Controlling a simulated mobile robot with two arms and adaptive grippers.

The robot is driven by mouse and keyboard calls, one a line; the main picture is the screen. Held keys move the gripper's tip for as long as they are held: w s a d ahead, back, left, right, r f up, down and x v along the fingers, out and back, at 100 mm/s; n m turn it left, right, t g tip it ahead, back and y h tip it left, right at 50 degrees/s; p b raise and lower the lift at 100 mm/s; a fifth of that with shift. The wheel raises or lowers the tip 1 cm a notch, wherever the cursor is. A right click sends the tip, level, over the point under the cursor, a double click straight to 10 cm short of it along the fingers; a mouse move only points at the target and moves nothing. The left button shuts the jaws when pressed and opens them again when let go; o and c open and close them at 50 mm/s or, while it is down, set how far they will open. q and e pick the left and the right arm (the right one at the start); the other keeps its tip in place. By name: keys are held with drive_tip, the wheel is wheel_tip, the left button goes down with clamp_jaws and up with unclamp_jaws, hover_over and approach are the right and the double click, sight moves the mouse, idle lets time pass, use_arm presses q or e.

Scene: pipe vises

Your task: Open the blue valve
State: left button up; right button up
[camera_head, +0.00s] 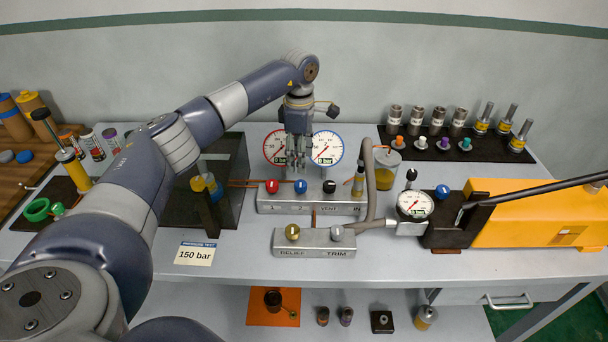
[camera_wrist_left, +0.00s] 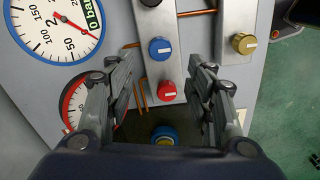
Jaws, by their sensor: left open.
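The blue valve knob (camera_head: 300,186) is the middle one of three on a grey manifold block (camera_head: 262,206), between a red knob (camera_head: 271,186) and a black knob (camera_head: 329,187). It bears a white bar mark. My left gripper (camera_head: 297,164) is open and empty, pointing down above the manifold near the blue knob. In the left wrist view, the blue knob (camera_wrist_left: 160,48) and the red knob (camera_wrist_left: 166,90) show between the open fingers (camera_wrist_left: 163,64). I cannot tell how close the fingertips are to the knob. My right gripper does not show.
Two round gauges (camera_head: 327,148) stand behind the manifold. In front is a relief/trim block (camera_head: 315,245) with a yellow knob (camera_head: 292,232). A grey hose (camera_head: 370,185) rises at right, beside a small gauge (camera_head: 415,205) and an orange pump (camera_head: 545,215). A dark box (camera_head: 240,165) stands left.

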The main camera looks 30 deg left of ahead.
use_arm(q)
drive_tip(key=p, duration=0.2)
hover_over(301, 183)
drive_tip(key=f, duration=0.5)
drive_tip(key=shift+s, duration=0.2)
drive_tip(key=f, duration=0.2)
drive_tip(key=shift+w+f, duration=0.25)
drive_tip(key=shift+f, duration=0.05)
drive_tip(key=shift+s+f, duration=0.1)
drive_tip(key=shift+f, duration=0.5)
drive_tip(key=c, duration=1.1)
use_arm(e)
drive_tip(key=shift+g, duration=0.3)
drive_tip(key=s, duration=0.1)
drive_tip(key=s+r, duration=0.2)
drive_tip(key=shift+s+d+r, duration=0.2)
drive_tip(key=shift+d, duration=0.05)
